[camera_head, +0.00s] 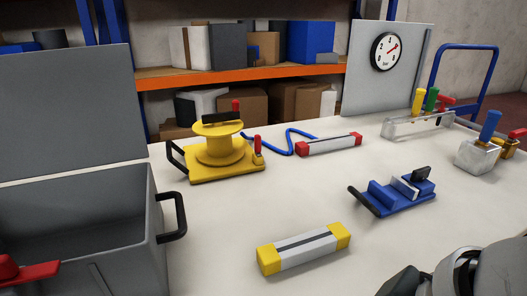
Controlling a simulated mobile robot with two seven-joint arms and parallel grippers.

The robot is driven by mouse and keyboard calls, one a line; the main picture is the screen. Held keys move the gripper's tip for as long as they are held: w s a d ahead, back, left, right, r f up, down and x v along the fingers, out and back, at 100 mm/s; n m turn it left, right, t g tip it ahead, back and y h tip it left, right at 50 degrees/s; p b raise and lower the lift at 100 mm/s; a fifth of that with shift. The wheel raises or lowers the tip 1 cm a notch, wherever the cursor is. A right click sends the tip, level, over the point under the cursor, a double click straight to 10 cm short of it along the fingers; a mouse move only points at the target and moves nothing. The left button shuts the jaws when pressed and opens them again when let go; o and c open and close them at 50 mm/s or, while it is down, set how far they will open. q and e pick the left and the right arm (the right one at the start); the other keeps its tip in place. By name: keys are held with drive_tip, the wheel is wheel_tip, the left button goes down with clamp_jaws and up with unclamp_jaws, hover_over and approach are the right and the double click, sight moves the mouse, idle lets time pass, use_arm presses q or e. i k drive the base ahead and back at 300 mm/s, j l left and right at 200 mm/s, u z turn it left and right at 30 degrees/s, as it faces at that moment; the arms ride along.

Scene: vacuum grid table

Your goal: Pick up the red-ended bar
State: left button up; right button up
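The red-ended bar (330,144) lies on the white table towards the back, near the middle of the view. It has a pale grey body with a dark stripe and a red block at each end. Nothing grips it. Grey and black parts of what looks like my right arm fill the lower right corner, well in front of the bar. No fingertips can be made out there. My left gripper does not show.
A yellow-ended bar (304,248) lies nearer on the table (230,222). A yellow spool device (218,152) and blue hose (290,140) are left of the red-ended bar. A blue clamp (397,194) stands to the right. A grey bin (160,235) is at left.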

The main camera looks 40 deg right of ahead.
sight(322, 145)
drive_tip(key=i+l+z, duration=0.1)
drive_tip(key=z, duration=1.35)
drive_tip(key=i+z, duration=0.1)
drive_tip(key=i, duration=0.05)
